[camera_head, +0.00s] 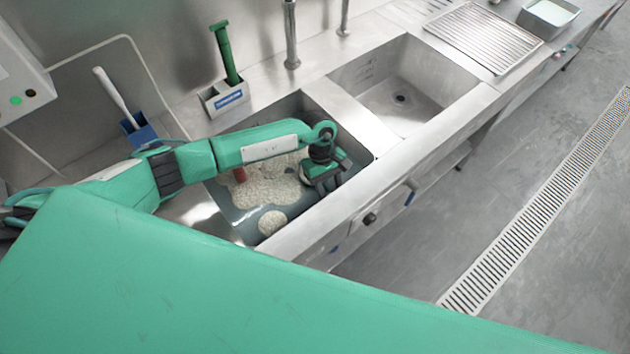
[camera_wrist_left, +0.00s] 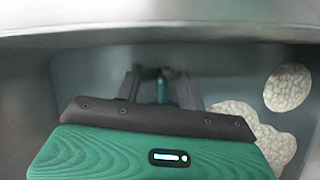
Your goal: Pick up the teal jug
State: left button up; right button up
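My left gripper (camera_head: 326,190) reaches down into the left sink basin, near its right end. In the left wrist view, its two grey fingers (camera_wrist_left: 162,82) point away from me and stand apart. A small teal piece (camera_wrist_left: 160,89), likely part of the teal jug, shows between them with a gap on the left finger's side. More teal lies close to the right finger; I cannot tell whether they touch. The rest of the jug is hidden behind the gripper, and I cannot make it out in the head view. My right gripper is not in view.
The left basin (camera_head: 225,208) holds pale foamy patches (camera_head: 270,187) and a red item (camera_head: 239,174). Its steel walls are close around my gripper. An empty basin (camera_head: 400,96) lies to the right. A grey holder (camera_head: 224,98) with a green-handled tool (camera_head: 226,55) stands behind.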

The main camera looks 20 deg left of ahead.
pick_arm(q)
jog(key=shift+s+f, duration=0.1)
jog(key=shift+f, duration=0.2)
grip_shut()
jog(key=shift+r, duration=0.1)
